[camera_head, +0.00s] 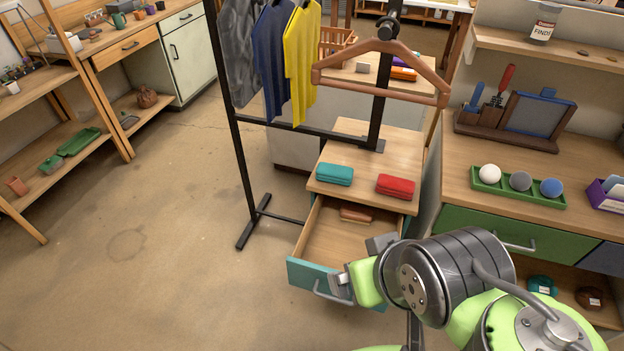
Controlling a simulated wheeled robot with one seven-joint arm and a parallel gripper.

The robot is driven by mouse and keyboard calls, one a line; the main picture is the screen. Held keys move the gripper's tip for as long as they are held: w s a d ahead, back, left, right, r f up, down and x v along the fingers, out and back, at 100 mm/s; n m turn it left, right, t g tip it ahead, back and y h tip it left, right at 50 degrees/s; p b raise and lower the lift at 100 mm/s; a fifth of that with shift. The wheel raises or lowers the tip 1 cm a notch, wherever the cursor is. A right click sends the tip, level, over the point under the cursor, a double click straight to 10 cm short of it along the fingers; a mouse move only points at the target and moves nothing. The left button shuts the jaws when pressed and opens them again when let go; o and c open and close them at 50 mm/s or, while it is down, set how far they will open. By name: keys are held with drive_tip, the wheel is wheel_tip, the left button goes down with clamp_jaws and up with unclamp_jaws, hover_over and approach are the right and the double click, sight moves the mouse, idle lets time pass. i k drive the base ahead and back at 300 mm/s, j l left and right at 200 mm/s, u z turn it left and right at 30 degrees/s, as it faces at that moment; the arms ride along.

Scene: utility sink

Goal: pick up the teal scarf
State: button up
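A teal folded bundle (335,174), which looks like the scarf, lies on the left part of the small wooden cabinet's top (365,150). A red folded bundle (395,187) lies to its right, apart from it. My gripper (360,265) is in front of and below both bundles, over the front right of the open drawer. Its two grey fingertips look spread apart, with nothing seen between them. My arm hides part of the drawer and the cabinet's right side.
The teal-fronted drawer (318,240) is pulled out, with a brownish item (356,215) inside. A clothes rack (243,170) stands at the left, with a wooden hanger (382,72) above the cabinet. A workbench (455,165) stands right. Floor at left is clear.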

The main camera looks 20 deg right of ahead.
sight(330, 173)
drive_tip(key=i+j+z, duration=0.1)
drive_tip(key=j, duration=0.25)
drive_tip(key=i+j+z, duration=0.1)
drive_tip(key=j, duration=0.25)
drive_tip(key=i+j+z, duration=0.1)
drive_tip(key=j, duration=0.3)
drive_tip(key=i+j+z, duration=0.15)
drive_tip(key=j, duration=0.25)
drive_tip(key=i+j+z, duration=0.1)
drive_tip(key=i, duration=0.25)
drive_tip(key=i+j+z, duration=0.15)
drive_tip(key=i+j, duration=0.2)
drive_tip(key=i, duration=0.55)
